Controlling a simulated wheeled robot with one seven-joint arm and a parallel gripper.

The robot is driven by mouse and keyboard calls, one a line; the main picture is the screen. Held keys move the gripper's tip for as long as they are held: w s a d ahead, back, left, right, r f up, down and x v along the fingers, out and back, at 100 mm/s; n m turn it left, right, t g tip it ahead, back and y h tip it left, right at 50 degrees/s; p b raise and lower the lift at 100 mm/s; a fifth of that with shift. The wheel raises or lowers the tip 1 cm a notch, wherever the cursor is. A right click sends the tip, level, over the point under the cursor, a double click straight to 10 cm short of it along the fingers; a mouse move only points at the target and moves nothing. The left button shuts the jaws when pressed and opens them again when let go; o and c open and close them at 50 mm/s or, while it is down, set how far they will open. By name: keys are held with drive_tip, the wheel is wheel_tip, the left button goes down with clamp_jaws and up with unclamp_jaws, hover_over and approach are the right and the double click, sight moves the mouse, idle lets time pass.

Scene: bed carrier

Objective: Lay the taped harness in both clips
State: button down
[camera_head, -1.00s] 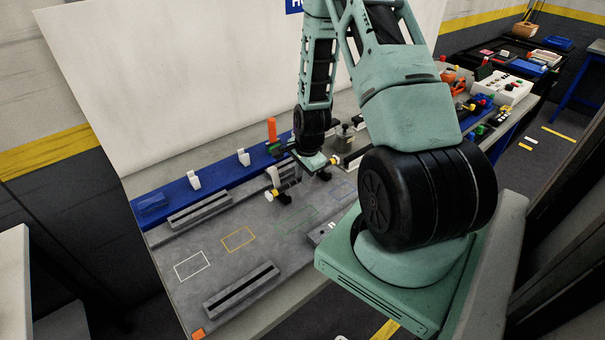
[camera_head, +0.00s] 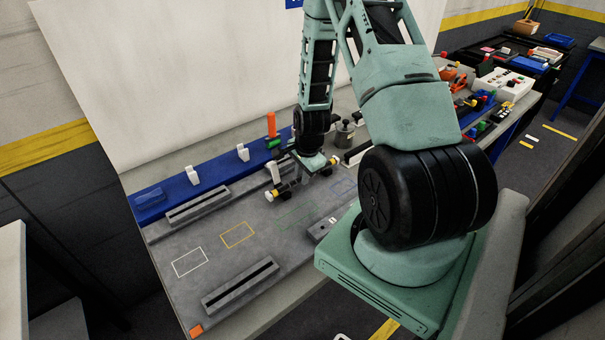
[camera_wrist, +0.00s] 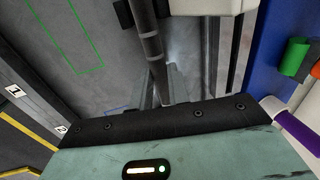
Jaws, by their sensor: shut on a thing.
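The taped harness (camera_wrist: 149,45) is a dark rod with lighter bands, running up the wrist view between my fingers. In the head view it lies slantwise, with a yellow-and-white end (camera_head: 272,195) at the left and another pale end at the right. My gripper (camera_wrist: 160,92) is shut on it; in the head view my gripper (camera_head: 308,176) is small, below the teal wrist, close over the bench. Two white clips, a left one (camera_head: 193,175) and a right one (camera_head: 243,152), stand on the blue rail. I cannot tell whether the harness touches the bench.
A white upright piece (camera_head: 275,172) stands close behind the harness's left end. An orange post (camera_head: 271,125) rises near the rail. Slotted grey blocks (camera_head: 240,287) lie front and back. The grey bench around the white and yellow outlines (camera_head: 238,235) is clear.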

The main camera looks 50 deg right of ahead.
drive_tip(key=shift+f, duration=0.2)
drive_tip(key=c, duration=1.3)
unclamp_jaws()
drive_tip(key=shift+o, duration=0.2)
drive_tip(key=shift+r, duration=0.1)
drive_tip(key=s+r+b, duration=0.2)
drive_tip(key=s+r, duration=0.1)
drive_tip(key=r, duration=1.4)
drive_tip(key=shift+a+b, duration=0.35)
